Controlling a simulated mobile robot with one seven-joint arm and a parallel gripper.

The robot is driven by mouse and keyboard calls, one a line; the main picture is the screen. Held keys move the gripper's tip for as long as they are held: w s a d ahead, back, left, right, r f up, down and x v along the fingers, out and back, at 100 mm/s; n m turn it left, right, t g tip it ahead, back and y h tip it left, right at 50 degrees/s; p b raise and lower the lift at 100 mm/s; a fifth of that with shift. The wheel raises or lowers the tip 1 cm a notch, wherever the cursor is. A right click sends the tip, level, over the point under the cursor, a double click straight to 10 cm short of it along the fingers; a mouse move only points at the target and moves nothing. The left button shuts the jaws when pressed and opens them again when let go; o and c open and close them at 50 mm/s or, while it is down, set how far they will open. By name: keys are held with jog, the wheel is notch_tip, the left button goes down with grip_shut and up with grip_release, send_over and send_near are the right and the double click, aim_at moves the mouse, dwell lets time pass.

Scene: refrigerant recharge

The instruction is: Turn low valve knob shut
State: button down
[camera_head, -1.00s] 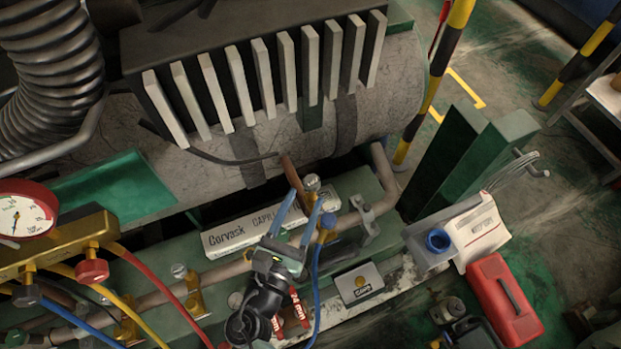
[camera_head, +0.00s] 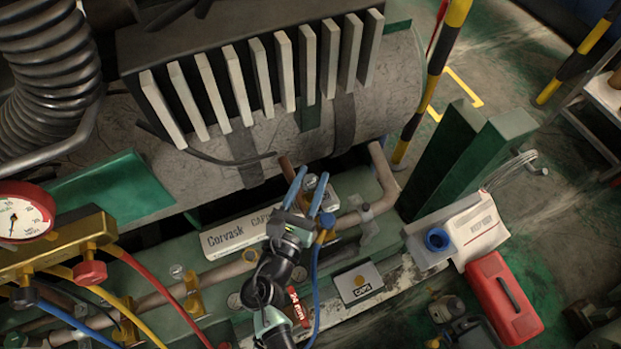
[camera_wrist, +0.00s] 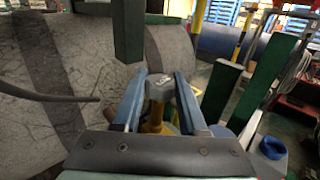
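A grey-topped knob (camera_head: 310,181) stands on the pipework in front of the big cylinder. In the wrist view the knob (camera_wrist: 159,84) sits on a brass stem, with a small pale label on top. I take it for the low valve knob. My gripper (camera_head: 307,190) is open, its two blue fingers spread on either side of the knob. In the wrist view my gripper (camera_wrist: 160,88) has one finger to the knob's left and one to its right. I cannot tell whether either finger touches it. The fingers partly hide the knob's lower part.
A blue-capped fitting (camera_head: 327,221) with a blue hose is close right of my gripper. The gauge manifold (camera_head: 62,245) with red and dark knobs is at far left.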

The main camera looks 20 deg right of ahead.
jog(key=shift+h, duration=0.3)
jog(key=shift+m+g, duration=0.4)
jog(key=shift+m+g+h, duration=0.4)
jog(key=shift+g+h, duration=0.1)
jog(key=shift+h, duration=0.1)
jog(key=c, duration=0.7)
grip_release()
jog(key=shift+c, duration=0.2)
jog(key=v, duration=1.3)
